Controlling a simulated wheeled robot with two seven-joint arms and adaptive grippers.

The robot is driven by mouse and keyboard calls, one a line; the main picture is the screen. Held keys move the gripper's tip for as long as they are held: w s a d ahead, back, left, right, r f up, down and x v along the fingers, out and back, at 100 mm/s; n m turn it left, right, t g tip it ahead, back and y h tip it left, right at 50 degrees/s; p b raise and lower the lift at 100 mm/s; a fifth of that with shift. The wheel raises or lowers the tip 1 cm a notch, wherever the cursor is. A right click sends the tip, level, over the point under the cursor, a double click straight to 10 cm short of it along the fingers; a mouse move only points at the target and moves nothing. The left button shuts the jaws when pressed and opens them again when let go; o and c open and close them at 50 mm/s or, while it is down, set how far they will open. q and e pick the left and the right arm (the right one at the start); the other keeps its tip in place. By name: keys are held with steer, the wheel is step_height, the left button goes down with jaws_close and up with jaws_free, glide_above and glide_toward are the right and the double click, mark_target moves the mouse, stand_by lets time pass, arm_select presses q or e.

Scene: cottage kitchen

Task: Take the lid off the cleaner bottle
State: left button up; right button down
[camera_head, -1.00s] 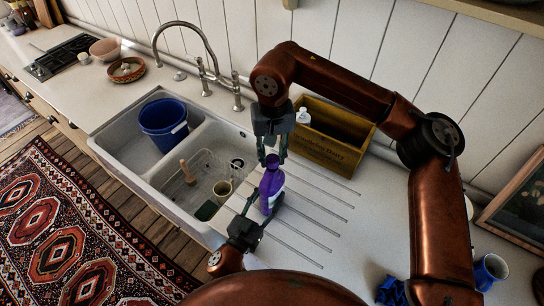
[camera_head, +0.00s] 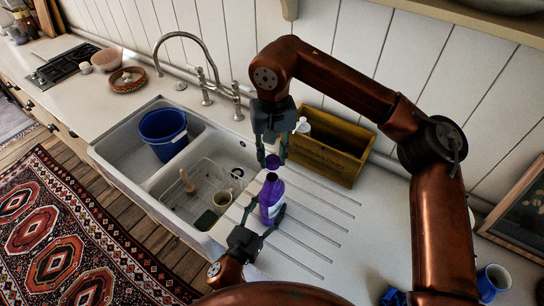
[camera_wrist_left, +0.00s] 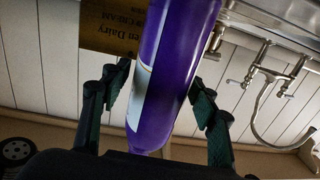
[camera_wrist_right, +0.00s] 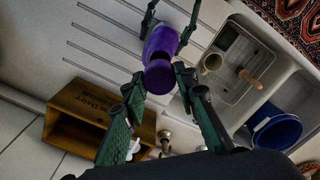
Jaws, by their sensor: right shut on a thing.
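The cleaner bottle (camera_head: 271,200) is purple and stands nearly upright over the ribbed drainboard right of the sink. It looks open at the neck. My left gripper (camera_head: 264,219) is around its body from the front, one finger on each side, and looks shut on it; the bottle (camera_wrist_left: 170,75) fills the space between its fingers in the left wrist view. The purple lid (camera_head: 272,162) is just above the neck, with a small gap. My right gripper (camera_head: 272,152) points down and is shut on the lid, which also shows between its fingertips in the right wrist view (camera_wrist_right: 158,78).
A wooden crate (camera_head: 338,160) with a white-topped bottle (camera_head: 303,127) stands behind, close to my right gripper. The sink (camera_head: 150,185) at left holds a blue bucket (camera_head: 162,138), a wire rack and a mug (camera_head: 222,200). A blue mug (camera_head: 492,280) is at far right.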

arm_select(q)
steer(key=shift+o, duration=0.8)
